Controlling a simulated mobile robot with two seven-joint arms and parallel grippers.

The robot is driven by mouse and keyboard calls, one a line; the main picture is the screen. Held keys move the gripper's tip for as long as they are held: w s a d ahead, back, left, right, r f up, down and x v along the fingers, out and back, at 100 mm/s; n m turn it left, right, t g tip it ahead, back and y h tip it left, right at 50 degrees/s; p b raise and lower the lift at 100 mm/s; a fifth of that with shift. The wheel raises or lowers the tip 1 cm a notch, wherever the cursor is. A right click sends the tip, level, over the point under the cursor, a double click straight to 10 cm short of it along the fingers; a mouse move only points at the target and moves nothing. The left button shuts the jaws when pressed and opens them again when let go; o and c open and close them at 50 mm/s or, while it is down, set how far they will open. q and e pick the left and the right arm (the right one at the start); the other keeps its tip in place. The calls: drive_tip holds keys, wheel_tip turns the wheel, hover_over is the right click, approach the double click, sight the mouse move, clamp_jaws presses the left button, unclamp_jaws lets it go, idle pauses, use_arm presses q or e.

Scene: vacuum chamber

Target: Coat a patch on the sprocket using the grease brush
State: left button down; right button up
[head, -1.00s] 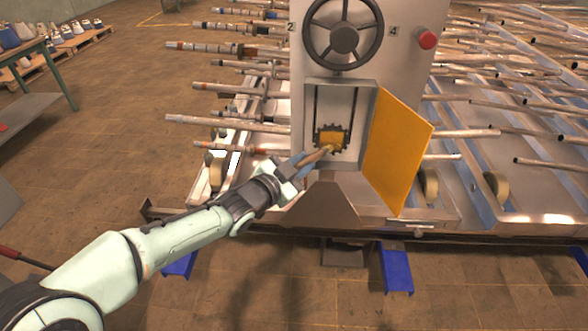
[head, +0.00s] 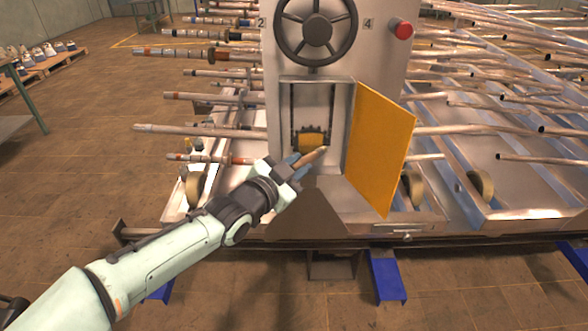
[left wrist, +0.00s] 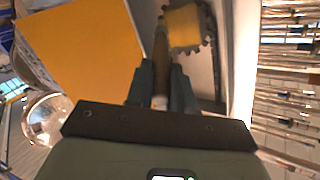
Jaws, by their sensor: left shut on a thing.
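The sprocket (head: 312,141) is a dark toothed wheel with a yellow-orange face, inside the open box on the machine's front. It also shows at the top of the left wrist view (left wrist: 187,30). My left gripper (head: 296,167) is shut on the grease brush (head: 314,156), a tan-brown stick pointing up and right. In the left wrist view the brush (left wrist: 160,50) stands between the fingers, its far end beside the sprocket's left edge. I cannot tell whether it touches the sprocket. My right gripper is not in view.
The orange door (head: 380,147) hangs open right of the box. A dark handwheel (head: 316,38) and a red button (head: 402,29) sit above. Long pipes (head: 185,129) stick out on both sides. The floor in front is mostly clear.

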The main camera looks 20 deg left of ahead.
use_arm(q)
drive_tip(key=s+a+p, duration=0.2)
drive_tip(key=a+p, duration=0.5)
drive_tip(key=p, duration=0.2)
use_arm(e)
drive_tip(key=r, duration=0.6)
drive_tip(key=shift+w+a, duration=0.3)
use_arm(q)
drive_tip(key=shift+d, duration=0.1)
drive_tip(key=s+d+b, duration=0.1)
drive_tip(key=s+b, duration=0.1)
drive_tip(key=s, duration=0.3)
drive_tip(key=shift+s+d, duration=0.35)
drive_tip(key=shift+s, duration=0.05)
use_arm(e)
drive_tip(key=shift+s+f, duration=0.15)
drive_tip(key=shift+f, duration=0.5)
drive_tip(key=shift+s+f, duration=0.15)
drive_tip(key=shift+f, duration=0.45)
